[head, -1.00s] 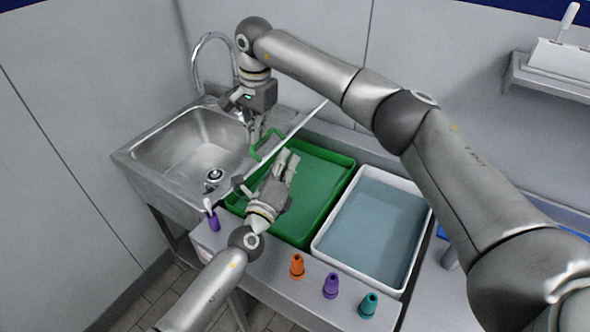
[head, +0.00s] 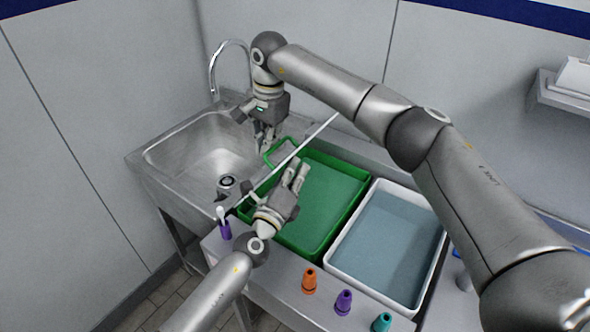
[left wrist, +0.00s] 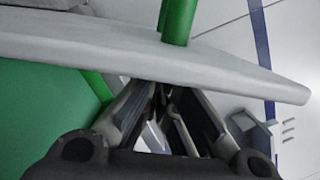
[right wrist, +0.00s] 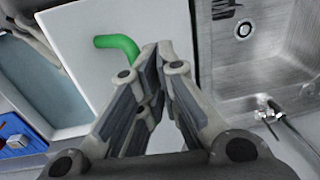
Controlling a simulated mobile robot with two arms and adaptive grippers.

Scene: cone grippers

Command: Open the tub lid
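The tub lid (head: 318,131) is a thin white panel standing steeply tilted, seen almost edge-on in the head view, over the left part of the green tub (head: 346,212). Its green handle (head: 284,146) sticks out on the sink side. My right gripper (head: 265,146) is at this handle; in the right wrist view its fingers close together over one end of the handle (right wrist: 116,42). My left gripper (head: 297,172) is over the tub on the lid's other side. In the left wrist view the lid (left wrist: 240,75) crosses its fingertips and hides them.
A steel sink (head: 195,155) with a tap is at the left. A white tub of bluish content (head: 385,240) stands to the right. Orange (head: 309,281), purple (head: 343,302) and teal (head: 381,322) cones stand on the front ledge. A purple holder (head: 225,230) stands at its left.

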